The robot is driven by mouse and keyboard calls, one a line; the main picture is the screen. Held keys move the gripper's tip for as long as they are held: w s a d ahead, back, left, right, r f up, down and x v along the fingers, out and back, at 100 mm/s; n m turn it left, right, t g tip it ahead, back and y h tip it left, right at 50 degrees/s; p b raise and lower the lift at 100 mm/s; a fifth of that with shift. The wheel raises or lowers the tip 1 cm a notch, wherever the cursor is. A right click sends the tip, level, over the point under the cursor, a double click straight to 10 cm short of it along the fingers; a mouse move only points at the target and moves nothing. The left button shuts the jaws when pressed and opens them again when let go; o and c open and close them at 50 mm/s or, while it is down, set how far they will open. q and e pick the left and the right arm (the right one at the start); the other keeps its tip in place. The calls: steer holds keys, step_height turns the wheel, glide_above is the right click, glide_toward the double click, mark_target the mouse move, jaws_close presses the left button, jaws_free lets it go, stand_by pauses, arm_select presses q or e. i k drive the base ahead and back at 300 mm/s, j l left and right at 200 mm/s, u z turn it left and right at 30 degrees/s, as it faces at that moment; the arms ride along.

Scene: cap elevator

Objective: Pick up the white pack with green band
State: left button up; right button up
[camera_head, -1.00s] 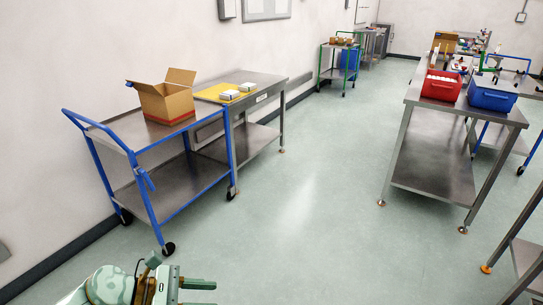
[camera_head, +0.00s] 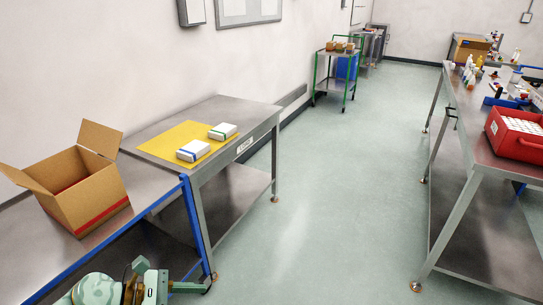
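The white pack with a green band (camera_head: 223,131) lies on a yellow mat (camera_head: 160,143) on the steel table (camera_head: 250,108) against the left wall. A similar white pack with a blue band (camera_head: 194,151) lies nearer on the same mat, a little apart from it. My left gripper (camera_head: 190,296) is at the bottom edge, partly cut off, well short of the packs and holding nothing visible. One finger shows clearly now; its two fingers stood apart in the earlier frame. My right gripper is out of view.
A blue-framed cart (camera_head: 120,243) with an open cardboard box (camera_head: 88,200) stands against the table's near end. A steel bench (camera_head: 476,165) with a red crate (camera_head: 515,140) stands at the right. The floor (camera_head: 330,190) between them is clear.

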mark_target(223, 131)
steer(key=i+z, duration=0.15)
steer(key=i, duration=0.7)
steer(key=i+j+z, duration=0.15)
steer(key=i, duration=0.7)
steer(key=i+l+u, duration=0.2)
steer(key=i, duration=0.3)
steer(key=i+u, duration=0.2)
steer(key=i, duration=0.3)
steer(key=i+u, duration=0.25)
steer(key=u, duration=0.25)
steer(key=i+l+u, duration=0.1)
steer(key=i+u, duration=0.15)
steer(key=u, duration=0.2)
steer(key=i+l+u, duration=0.15)
steer(key=u, duration=0.35)
steer(key=i, duration=0.1)
